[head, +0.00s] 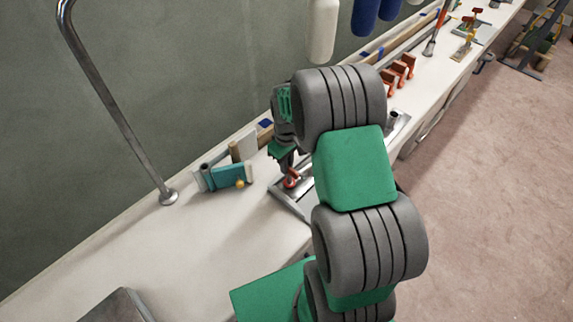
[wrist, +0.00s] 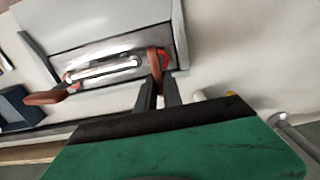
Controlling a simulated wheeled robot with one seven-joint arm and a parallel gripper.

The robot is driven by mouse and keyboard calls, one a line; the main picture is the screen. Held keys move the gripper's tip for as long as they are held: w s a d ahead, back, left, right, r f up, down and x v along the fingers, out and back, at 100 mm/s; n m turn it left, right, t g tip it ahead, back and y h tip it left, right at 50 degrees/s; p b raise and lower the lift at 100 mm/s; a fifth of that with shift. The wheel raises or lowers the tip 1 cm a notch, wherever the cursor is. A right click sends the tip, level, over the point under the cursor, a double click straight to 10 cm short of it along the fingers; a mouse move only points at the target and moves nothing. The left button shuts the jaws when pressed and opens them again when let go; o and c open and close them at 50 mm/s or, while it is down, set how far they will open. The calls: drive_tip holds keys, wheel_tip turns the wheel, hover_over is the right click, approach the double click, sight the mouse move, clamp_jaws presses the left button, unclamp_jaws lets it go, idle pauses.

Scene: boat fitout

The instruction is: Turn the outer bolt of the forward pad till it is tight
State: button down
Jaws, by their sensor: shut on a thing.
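A grey metal pad (head: 283,197) lies on the white bench, partly hidden behind my arm. In the wrist view the pad (wrist: 105,50) shows a bright slotted bar (wrist: 100,72) with a red bolt handle near each end. My gripper (wrist: 158,84) is shut on the red bolt handle (wrist: 154,60) at the right end of the bar. This handle also shows in the head view (head: 292,180), under my gripper (head: 289,165). The other red-brown handle (wrist: 45,97) sticks out at the left and is free. How tight either bolt is cannot be told.
A teal block (head: 232,176) with a yellow knob stands left of the pad. Orange clamps (head: 398,75) stand farther along.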

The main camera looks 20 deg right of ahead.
drive_tip(key=shift+m, duration=0.4)
drive_tip(key=m, duration=0.1)
drive_tip(key=m+b, duration=0.1)
drive_tip(key=m, duration=0.1)
drive_tip(key=shift+w+d, duration=0.1)
drive_tip(key=shift+d, duration=0.1)
drive_tip(key=m, duration=0.1)
drive_tip(key=m+b, duration=0.1)
drive_tip(key=m, duration=0.1)
drive_tip(key=shift+d+m, duration=0.25)
drive_tip(key=shift+m, duration=0.05)
drive_tip(key=m, duration=0.1)
drive_tip(key=m+b, duration=0.1)
drive_tip(key=m, duration=0.1)
drive_tip(key=shift+d+m, duration=0.2)
drive_tip(key=shift+m, duration=0.1)
drive_tip(key=m, duration=0.3)
drive_tip(key=shift+d+r+m+b, duration=0.2)
drive_tip(key=shift+m+b, duration=0.1)
drive_tip(key=shift+b, duration=0.1)
drive_tip(key=m, duration=0.3)
drive_tip(key=shift+s+d+m, duration=0.1)
drive_tip(key=shift+s+m, duration=0.2)
drive_tip(key=m, duration=0.3)
drive_tip(key=shift+s+m+b, duration=0.2)
drive_tip(key=shift+m+b, duration=0.1)
drive_tip(key=shift+b, duration=0.1)
drive_tip(key=m, duration=0.6)
drive_tip(key=shift+s+m, duration=0.3)
drive_tip(key=shift+s, duration=0.1)
